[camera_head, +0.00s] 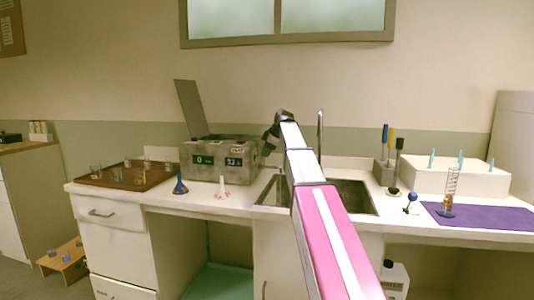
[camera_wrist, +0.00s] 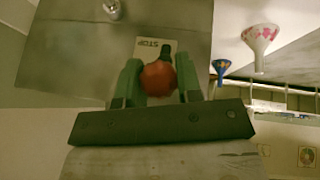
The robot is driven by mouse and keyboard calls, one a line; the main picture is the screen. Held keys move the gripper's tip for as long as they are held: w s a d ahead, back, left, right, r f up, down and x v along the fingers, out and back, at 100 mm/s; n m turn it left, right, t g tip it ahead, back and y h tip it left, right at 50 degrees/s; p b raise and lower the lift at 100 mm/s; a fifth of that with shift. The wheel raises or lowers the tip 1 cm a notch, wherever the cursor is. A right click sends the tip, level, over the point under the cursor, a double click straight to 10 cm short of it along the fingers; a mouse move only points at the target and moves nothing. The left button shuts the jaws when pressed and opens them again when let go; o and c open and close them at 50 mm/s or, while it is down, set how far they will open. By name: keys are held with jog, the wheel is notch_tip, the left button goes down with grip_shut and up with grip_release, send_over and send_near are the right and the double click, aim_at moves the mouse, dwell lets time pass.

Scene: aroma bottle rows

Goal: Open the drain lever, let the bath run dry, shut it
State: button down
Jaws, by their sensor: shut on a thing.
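The bath (camera_head: 220,160) is a grey metal box on the counter with its lid (camera_head: 188,108) standing open and two green displays on its front; the left one seems to read 0. My gripper (camera_wrist: 159,80) is at the bath's right side, its two green fingers closed around the round red knob (camera_wrist: 157,79) of the drain lever. The lever's dark stem (camera_wrist: 166,52) shows beyond the knob, by a plate (camera_wrist: 148,46) marked STOP. In the head view my arm hides the lever. The water inside the bath cannot be seen.
A sink (camera_head: 350,193) with a tall tap (camera_head: 320,130) lies right of the bath. A blue funnel (camera_head: 180,185) and a white-pink funnel (camera_head: 222,188) stand in front of it. A brown tray (camera_head: 125,176) with small glasses is at left, a purple mat (camera_head: 490,216) at right.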

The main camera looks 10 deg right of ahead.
dwell(0.3)
jog(key=c, duration=0.8)
grip_release()
jog(key=v, duration=1)
jog(key=shift+s+d+r, duration=0.1)
jog(key=shift+s+r, duration=0.05)
jog(key=shift+r, duration=0.2)
